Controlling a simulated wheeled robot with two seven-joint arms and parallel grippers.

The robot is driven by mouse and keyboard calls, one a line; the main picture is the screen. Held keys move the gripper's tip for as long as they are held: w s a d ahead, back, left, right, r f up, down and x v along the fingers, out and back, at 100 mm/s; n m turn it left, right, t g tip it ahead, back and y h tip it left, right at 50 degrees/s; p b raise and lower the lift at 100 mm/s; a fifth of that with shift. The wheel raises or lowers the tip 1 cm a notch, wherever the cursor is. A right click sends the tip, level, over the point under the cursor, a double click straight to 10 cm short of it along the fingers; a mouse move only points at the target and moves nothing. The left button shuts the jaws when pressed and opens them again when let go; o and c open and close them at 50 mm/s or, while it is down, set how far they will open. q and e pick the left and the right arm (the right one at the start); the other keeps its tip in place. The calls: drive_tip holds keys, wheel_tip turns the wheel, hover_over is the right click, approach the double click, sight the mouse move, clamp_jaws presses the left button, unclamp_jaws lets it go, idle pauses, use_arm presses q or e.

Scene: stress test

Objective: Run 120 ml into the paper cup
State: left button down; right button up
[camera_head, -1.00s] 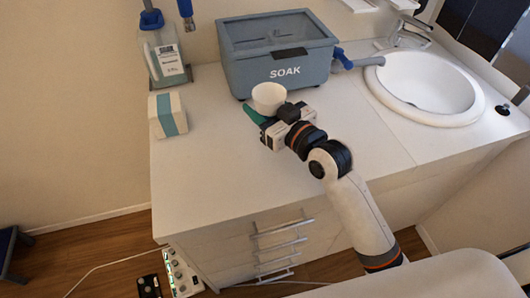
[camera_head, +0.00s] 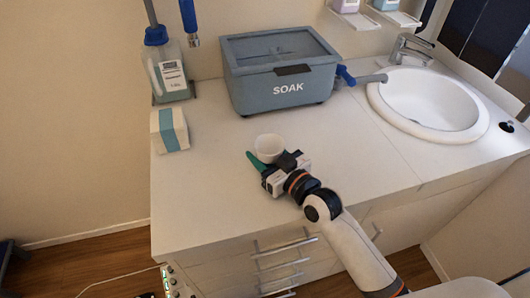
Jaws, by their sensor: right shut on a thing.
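A small white paper cup (camera_head: 269,147) is near the middle of the counter, in front of the grey SOAK tank. My right gripper (camera_head: 267,162) is shut on the cup from its near side. A green finger shows at the cup's left. I cannot tell whether the cup's base touches the counter. The SOAK tank (camera_head: 262,95) has a blue tap (camera_head: 346,75) on its right side, with a grey spout reaching to the sink. The cup is well apart from this tap. The inside of the cup looks white. My left gripper is not in view.
A bottle with a blue cap (camera_head: 169,72) and a white-and-teal box (camera_head: 169,130) stand at the left. A blue nozzle (camera_head: 188,20) hangs above. The white sink (camera_head: 428,103) with its faucet (camera_head: 410,48) is at the right. The counter (camera_head: 210,200) is clear around the cup.

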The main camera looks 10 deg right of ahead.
drive_tip(key=shift+f, duration=0.15)
drive_tip(key=o, duration=0.9)
